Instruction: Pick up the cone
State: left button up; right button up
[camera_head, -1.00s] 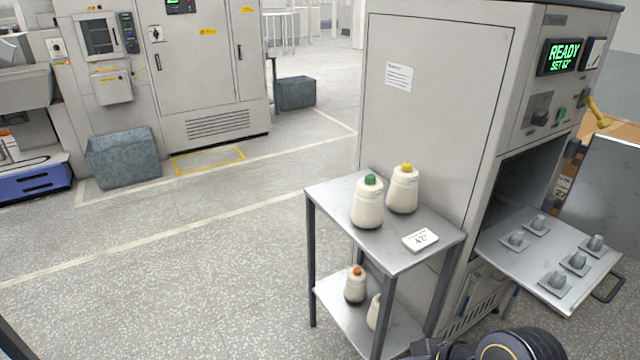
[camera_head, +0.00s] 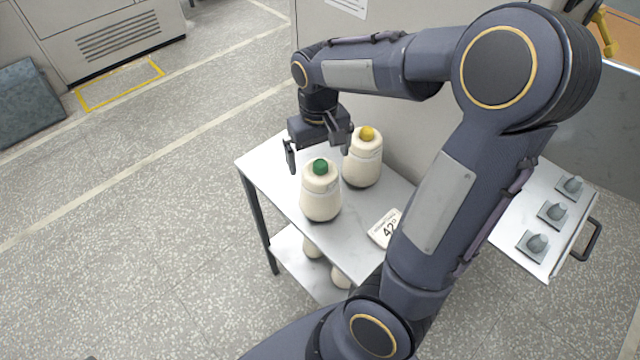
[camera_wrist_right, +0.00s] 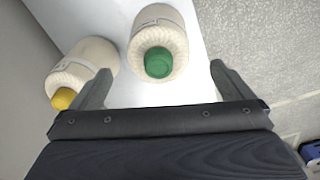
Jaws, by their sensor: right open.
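A cream cone with a green top (camera_head: 320,196) stands upright on the top shelf of a small metal stand. A cream cone with a yellow top (camera_head: 362,163) stands upright behind it to the right. My right gripper (camera_head: 319,162) is open and empty, beside and above the two cones on their far side. In the right wrist view the green-topped cone (camera_wrist_right: 158,38) shows between the open fingers, beyond their tips. The yellow-topped cone (camera_wrist_right: 82,66) lies to the left, close to the left finger. My left gripper is not in view.
The stand's top shelf (camera_head: 262,160) also bears a white card reading 42 (camera_head: 384,228). More cones (camera_head: 312,247) show partly on the lower shelf. A metal tray with several pegs (camera_head: 519,215) sticks out at the right. Open floor lies left of the stand.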

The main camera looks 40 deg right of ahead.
aim_at(320, 174)
notch_tip(320, 174, down, 7)
jog(key=shift+d+r+p, duration=0.1)
jog(key=shift+p, duration=0.25)
jog(key=shift+s, duration=0.1)
jog(key=c, duration=1.5)
jog(key=shift+c, duration=0.3)
